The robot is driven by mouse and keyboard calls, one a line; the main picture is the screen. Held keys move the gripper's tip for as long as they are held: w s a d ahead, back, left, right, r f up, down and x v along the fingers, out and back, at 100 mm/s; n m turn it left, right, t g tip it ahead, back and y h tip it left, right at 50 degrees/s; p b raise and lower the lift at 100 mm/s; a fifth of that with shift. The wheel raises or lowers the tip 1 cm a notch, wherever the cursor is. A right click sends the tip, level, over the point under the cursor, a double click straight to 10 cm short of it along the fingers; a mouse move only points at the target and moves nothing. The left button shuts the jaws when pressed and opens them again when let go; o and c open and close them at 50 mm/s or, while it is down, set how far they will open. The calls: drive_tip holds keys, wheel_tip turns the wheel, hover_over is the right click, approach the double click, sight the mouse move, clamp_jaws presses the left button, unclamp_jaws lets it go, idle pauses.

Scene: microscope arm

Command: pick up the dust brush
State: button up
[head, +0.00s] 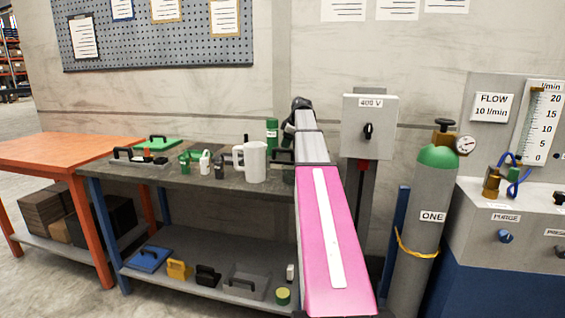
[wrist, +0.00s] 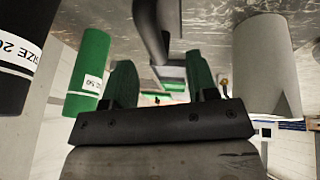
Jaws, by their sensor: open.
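I cannot tell for sure which thing is the dust brush. A black-handled thing (head: 283,156) stands on the grey workbench (head: 232,187) just left of my arm, partly hidden by it. In the wrist view a dark curved handle (wrist: 150,32) hangs from the top of the picture, beyond my gripper (wrist: 162,75). My gripper is open, with a green-faced finger on each side and nothing clearly held between them.
A white jug (head: 254,161), a green cylinder (head: 271,132), a white bottle (head: 205,160) and a black-handled grey block (head: 146,162) stand on the bench. More handled items, such as a blue one (head: 148,259), sit on the lower shelf. A gas cylinder (head: 428,220) stands at right.

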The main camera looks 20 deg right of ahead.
sight(283, 150)
drive_tip(key=shift+w+x, duration=0.15)
drive_tip(key=shift+x, duration=1.3)
drive_tip(key=shift+w+x, duration=0.15)
drive_tip(key=shift+x, duration=1.35)
drive_tip(key=shift+d+r, duration=0.1)
drive_tip(key=shift+d, duration=0.1)
clamp_jaws()
